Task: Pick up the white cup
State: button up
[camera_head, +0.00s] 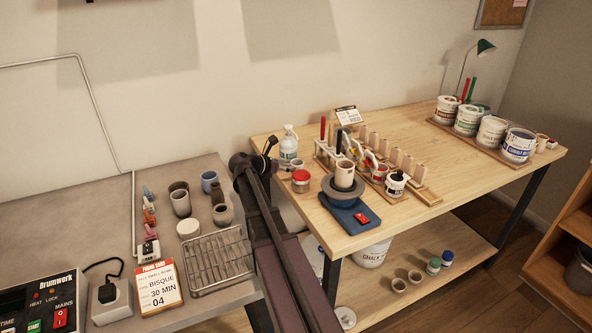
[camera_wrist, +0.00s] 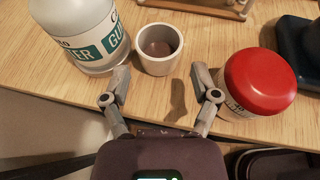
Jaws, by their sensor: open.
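In the wrist view a small white cup (camera_wrist: 158,48) stands upright on the wooden table, its inside brownish. My gripper (camera_wrist: 160,84) is open and empty, its two fingers spread on the near side of the cup, apart from it. A white bottle (camera_wrist: 80,35) stands close on the cup's left and a red-lidded jar (camera_wrist: 258,82) on its right. In the head view the cup (camera_head: 297,163) shows small between the bottle (camera_head: 289,143) and the jar (camera_head: 301,181). My gripper (camera_head: 268,148) is at the table's left end there.
A blue scale (camera_head: 352,216) carries a grey wheel and a pale cup (camera_head: 344,174). A wooden rack (camera_head: 425,194) of tools stands behind. Several paint tubs (camera_head: 493,130) stand at the far right. A wire rack (camera_head: 218,262) sits on the grey table. Mid-table right is clear.

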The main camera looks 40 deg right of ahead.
aim_at(297, 164)
jog(key=shift+b+x, duration=0.95)
jog(key=shift+x, duration=1.7)
jog(key=shift+r, duration=0.1)
jog(key=c, duration=0.8)
jog(key=shift+c, duration=0.2)
jog(key=shift+w+r, duration=0.1)
jog(key=shift+r, duration=0.1)
